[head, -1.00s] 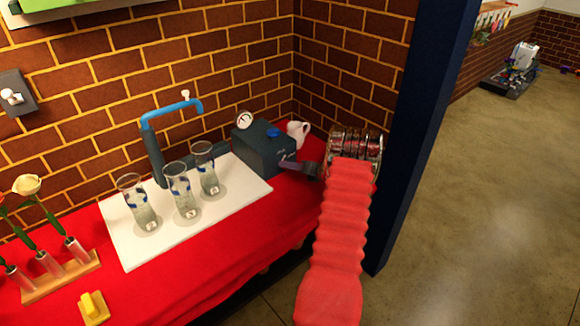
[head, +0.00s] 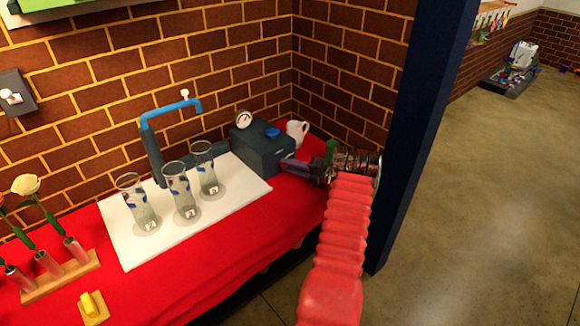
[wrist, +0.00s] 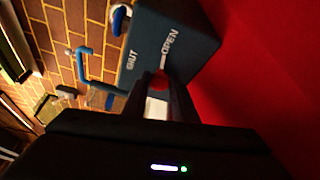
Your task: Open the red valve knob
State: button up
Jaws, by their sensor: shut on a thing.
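The red valve knob (wrist: 159,80) shows in the wrist view, between the tips of my gripper (wrist: 160,84), which is shut on it. It sits on the front face of a dark blue-grey box (wrist: 172,32) that bears the words SHUT and OPEN. A short white mark shows between the knob and the word OPEN. In the head view the box (head: 262,150) stands at the right end of the table, and my gripper (head: 292,166) reaches its front face from the right. The knob is hidden there.
A gauge (head: 244,119) and a blue cap sit on the box. Several glass vases (head: 178,192) stand on a white board (head: 130,250) under a blue spout (head: 172,107). A white jug (head: 297,131) is behind the box. A dark blue post (head: 415,140) stands right of my arm.

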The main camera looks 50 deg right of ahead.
jog(key=shift+s+d, duration=0.1)
jog(key=shift+d, duration=0.05)
jog(key=o, duration=1)
jog(key=s, duration=0.4)
jog(key=s+d, duration=0.1)
jog(key=s, duration=0.4)
jog(key=s+d+r, duration=0.1)
jog(key=s, duration=0.3)
jog(key=shift+s, duration=0.25)
jog(key=shift+r, duration=0.1)
